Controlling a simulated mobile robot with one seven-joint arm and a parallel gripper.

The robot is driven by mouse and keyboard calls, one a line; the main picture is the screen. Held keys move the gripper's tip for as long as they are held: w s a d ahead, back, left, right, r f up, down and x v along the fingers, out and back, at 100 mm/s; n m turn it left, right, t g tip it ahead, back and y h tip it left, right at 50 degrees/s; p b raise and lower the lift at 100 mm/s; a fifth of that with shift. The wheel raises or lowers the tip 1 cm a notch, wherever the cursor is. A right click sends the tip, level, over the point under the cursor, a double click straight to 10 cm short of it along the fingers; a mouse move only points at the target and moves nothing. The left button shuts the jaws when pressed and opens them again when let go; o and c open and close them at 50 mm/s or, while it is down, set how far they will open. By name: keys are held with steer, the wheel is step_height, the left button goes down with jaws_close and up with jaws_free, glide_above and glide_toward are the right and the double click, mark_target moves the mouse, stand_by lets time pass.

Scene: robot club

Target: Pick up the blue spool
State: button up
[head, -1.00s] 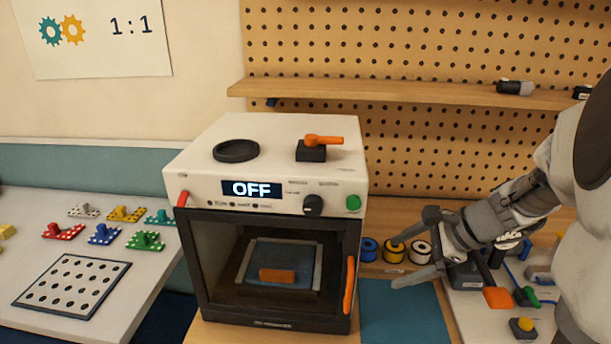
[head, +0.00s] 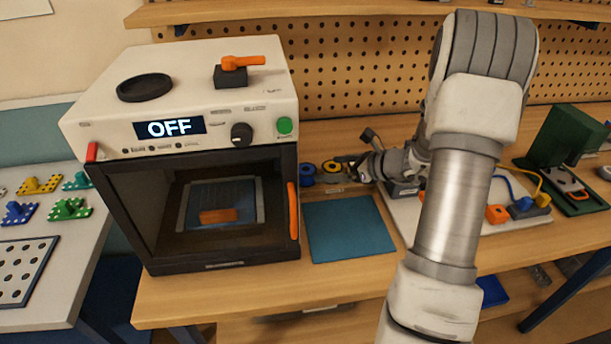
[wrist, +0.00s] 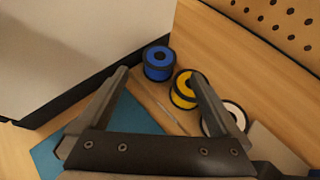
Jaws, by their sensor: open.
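The blue spool (head: 307,175) stands on the wooden bench beside the printer's right side, behind the teal mat. In the wrist view the blue spool (wrist: 158,65) shows upright, ahead of the fingertips and roughly between their directions. My gripper (wrist: 159,76) is open and empty, with one finger on each side of the picture. In the head view my gripper (head: 350,168) is small and partly hidden, just right of the spools. The yellow spool (wrist: 182,93) stands next to the blue one, close to the right finger.
A white spool (wrist: 230,113) is partly hidden behind the right finger. The printer (head: 195,150), reading OFF, walls off the left side. The pegboard (wrist: 285,25) stands behind. The teal mat (head: 348,230) is bare. A white board (head: 530,215) with coloured parts lies to the right.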

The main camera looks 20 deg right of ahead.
mark_target(305, 168)
steer(key=x, duration=0.8)
steer(key=shift+w+a+f, duration=0.1)
steer(key=shift+w+a, duration=0.05)
steer(key=c, duration=1.3)
steer(key=shift+c, duration=0.5)
steer(key=shift+r, duration=0.2)
